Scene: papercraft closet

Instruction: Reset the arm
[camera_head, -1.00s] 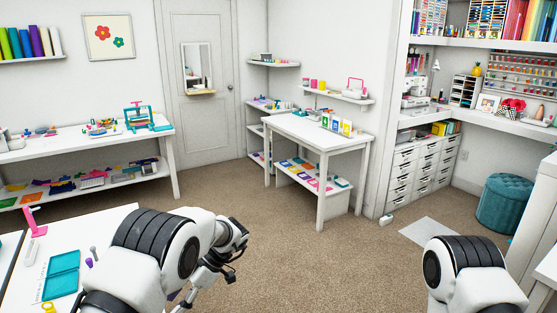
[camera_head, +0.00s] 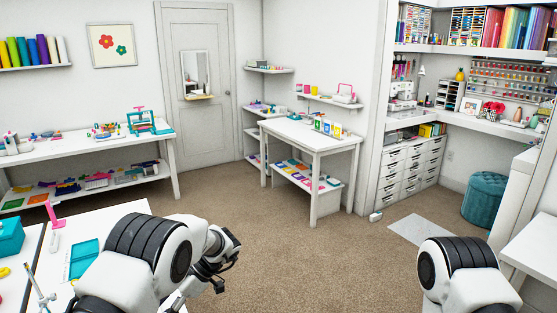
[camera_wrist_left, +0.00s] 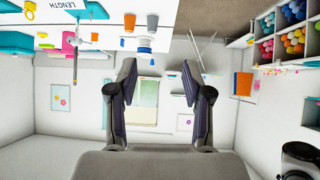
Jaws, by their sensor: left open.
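My left arm reaches forward at the lower left of the head view, over the right edge of the near white table (camera_head: 108,222). My left gripper (camera_head: 222,272) is at its end, dark and partly hidden by the wrist. In the left wrist view the left gripper (camera_wrist_left: 159,78) has its two dark fingers wide apart with nothing between them. That view is upside down. My right arm shows only its upper white and black part at the lower right of the head view; the right gripper is out of view.
The near table carries a teal tray (camera_head: 84,260), a teal box (camera_head: 10,236) and a pink tool (camera_head: 53,215). A white side table (camera_head: 310,134) stands mid-room. A teal pouf (camera_head: 484,198) is at the right, near a white table (camera_head: 535,250). Carpet (camera_head: 300,262) between is clear.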

